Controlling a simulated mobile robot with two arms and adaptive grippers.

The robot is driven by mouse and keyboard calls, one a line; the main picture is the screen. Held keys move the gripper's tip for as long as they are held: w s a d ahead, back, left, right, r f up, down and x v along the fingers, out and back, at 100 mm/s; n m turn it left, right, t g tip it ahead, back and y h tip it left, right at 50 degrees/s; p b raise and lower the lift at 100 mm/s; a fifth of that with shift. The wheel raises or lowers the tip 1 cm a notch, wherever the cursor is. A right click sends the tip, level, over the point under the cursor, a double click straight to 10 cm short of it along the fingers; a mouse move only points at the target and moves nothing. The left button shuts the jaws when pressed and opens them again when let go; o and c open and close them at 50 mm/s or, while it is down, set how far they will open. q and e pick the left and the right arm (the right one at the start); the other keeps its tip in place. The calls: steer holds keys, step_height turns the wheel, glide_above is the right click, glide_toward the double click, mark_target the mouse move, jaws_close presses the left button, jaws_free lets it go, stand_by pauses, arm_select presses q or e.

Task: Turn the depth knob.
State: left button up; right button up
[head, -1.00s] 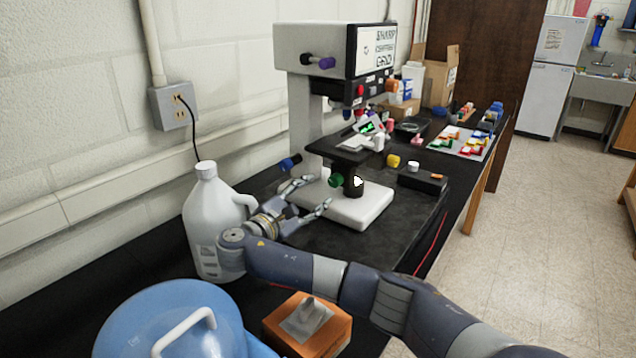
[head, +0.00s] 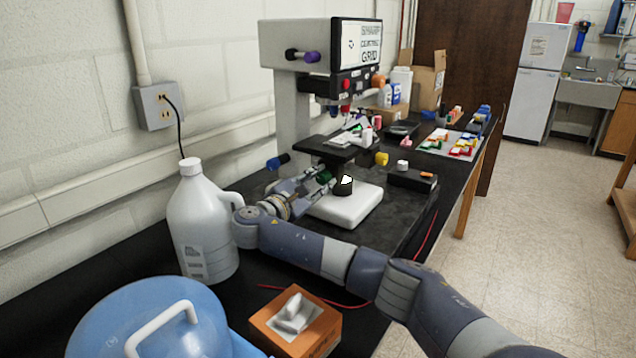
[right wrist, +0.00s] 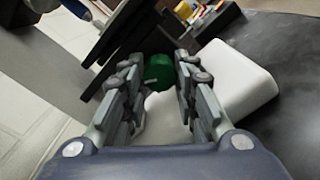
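The grey machine (head: 300,45) stands on the black bench with a black stage (head: 335,150) above a white base (head: 350,207). A green knob (head: 325,177) sits low on its near side, a blue knob (head: 278,161) to the left and a yellow knob (head: 382,159) to the right. No label shows which is the depth knob. My right gripper (head: 309,189) is at the green knob. In the right wrist view, the fingers are open with the green knob (right wrist: 159,72) between or just beyond their tips; contact cannot be told. My left gripper is out of view.
A white jug (head: 205,222) stands left of my right gripper. A blue container (head: 95,325) and an orange box (head: 275,320) are in front. A black box (head: 412,181) lies right of the base.

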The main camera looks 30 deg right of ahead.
steer(key=shift+c, duration=1.2)
steer(key=shift+m, duration=0.6)
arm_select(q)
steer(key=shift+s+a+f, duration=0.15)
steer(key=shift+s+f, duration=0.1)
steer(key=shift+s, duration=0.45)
